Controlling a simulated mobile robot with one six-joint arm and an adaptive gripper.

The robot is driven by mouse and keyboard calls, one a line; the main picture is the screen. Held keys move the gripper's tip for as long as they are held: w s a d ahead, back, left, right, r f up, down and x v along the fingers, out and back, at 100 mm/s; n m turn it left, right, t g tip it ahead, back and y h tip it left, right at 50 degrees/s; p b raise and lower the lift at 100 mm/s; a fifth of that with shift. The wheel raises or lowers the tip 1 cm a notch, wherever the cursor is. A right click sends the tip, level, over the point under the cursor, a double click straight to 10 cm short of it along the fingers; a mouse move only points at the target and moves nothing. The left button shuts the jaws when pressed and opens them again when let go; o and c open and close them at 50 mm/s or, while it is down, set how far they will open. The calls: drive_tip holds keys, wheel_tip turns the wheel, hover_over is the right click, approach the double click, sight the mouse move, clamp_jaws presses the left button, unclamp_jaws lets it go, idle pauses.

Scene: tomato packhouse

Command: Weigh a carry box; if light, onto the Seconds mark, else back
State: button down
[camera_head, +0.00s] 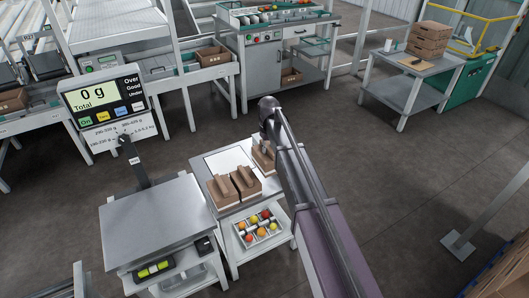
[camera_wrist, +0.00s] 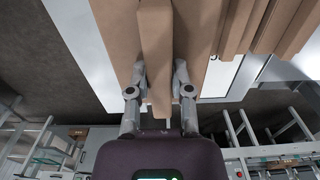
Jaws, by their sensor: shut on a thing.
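My gripper (camera_head: 266,143) is shut on the upright handle of a brown carry box (camera_head: 263,159) at the back right of a small table (camera_head: 226,209). In the wrist view the fingers of my gripper (camera_wrist: 160,88) lie on both sides of the cardboard handle (camera_wrist: 155,45). I cannot tell whether the box touches the table. Two more carry boxes, a left one (camera_head: 222,191) and a right one (camera_head: 246,185), stand in front of a white sheet (camera_head: 228,160). The scale's plate (camera_head: 158,222) is bare. Its display (camera_head: 98,97) reads 0 g, Total. No Seconds label is readable.
A tray (camera_head: 263,236) of tomatoes sits on the small table's lower shelf. The scale stands close on the left. A conveyor (camera_head: 195,73) and a grey cabinet (camera_head: 262,77) stand behind. A side table (camera_head: 405,72) with stacked boxes (camera_head: 430,38) is back right. The floor between is clear.

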drive_tip(key=shift+w+f, duration=0.15)
drive_tip(key=shift+f, duration=0.4)
drive_tip(key=shift+a, duration=0.15)
drive_tip(key=shift+f+b, duration=0.15)
drive_tip(key=shift+b, duration=0.2)
drive_tip(key=shift+f+b, duration=4)
drive_tip(key=shift+b, duration=0.05)
drive_tip(key=shift+f+b, duration=0.3)
drive_tip(key=shift+c, duration=2.2)
unclamp_jaws()
